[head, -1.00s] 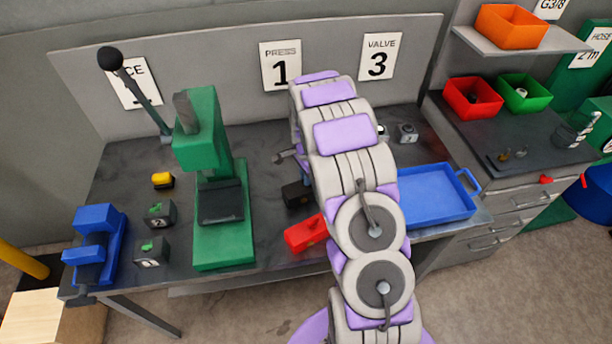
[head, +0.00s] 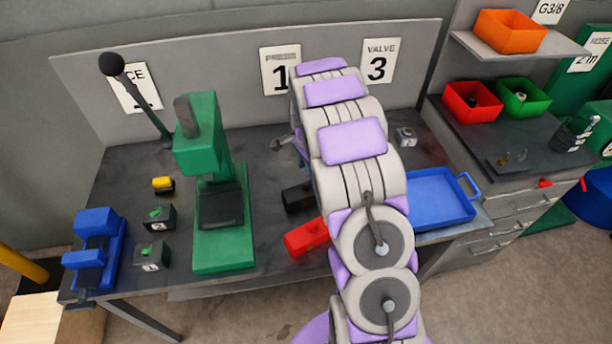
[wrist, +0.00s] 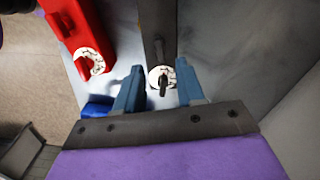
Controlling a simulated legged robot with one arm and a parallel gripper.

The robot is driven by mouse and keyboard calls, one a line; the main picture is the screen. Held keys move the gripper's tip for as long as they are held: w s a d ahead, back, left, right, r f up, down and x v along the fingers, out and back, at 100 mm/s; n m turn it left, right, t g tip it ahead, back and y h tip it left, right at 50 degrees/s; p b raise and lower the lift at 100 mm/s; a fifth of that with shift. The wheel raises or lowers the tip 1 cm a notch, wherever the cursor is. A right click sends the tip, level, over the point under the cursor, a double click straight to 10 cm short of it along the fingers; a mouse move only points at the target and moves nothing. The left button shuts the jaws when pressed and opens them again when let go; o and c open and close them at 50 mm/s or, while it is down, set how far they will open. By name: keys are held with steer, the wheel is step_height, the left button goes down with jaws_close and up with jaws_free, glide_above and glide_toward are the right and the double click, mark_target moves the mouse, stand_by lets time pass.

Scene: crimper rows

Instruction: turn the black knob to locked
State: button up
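The black knob (wrist: 163,84) sits on a round white dial (wrist: 154,76) on the end of a dark box (wrist: 157,28) in the wrist view. My gripper (wrist: 159,72) is open, with one blue finger on each side of the dial. The knob shows between the fingers with a gap on both sides; I cannot tell how deep they reach. The knob points roughly up and down in the picture. Any position marks are too small to read.
A red box (head: 306,237) with a red knob (wrist: 88,65) stands close left of the black box. A green press (head: 224,250), a blue vise (head: 95,250) and a blue tray (head: 440,202) are also on the bench.

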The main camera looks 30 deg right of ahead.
mark_target(307, 182)
step_height(307, 182, up, 10)
stand_by(0.3)
steer(key=o, duration=0.3)
steer(key=shift+n, duration=0.4)
steer(key=shift+o, duration=0.7)
steer(key=shift+n+b, duration=0.35)
steer(key=shift+n, duration=0.25)
steer(key=shift+o, duration=0.6)
steer(key=n+b, duration=0.1)
steer(key=n, duration=0.1)
steer(key=n+b, duration=0.1)
steer(key=n, duration=0.1)
steer(key=shift+w+f, duration=0.1)
steer(key=shift+w, duration=0.1)
steer(key=f+n+b, duration=0.2)
steer(key=f+n, duration=0.2)
steer(key=f, duration=0.1)
steer(key=f+n+b, duration=0.2)
steer(key=f+n, duration=0.2)
steer(key=f, duration=0.2)
steer(key=f+n+b, duration=0.2)
steer(key=f+n, duration=0.2)
steer(key=f, duration=0.2)
steer(key=shift+s+d, duration=0.15)
steer(key=shift+d, duration=0.05)
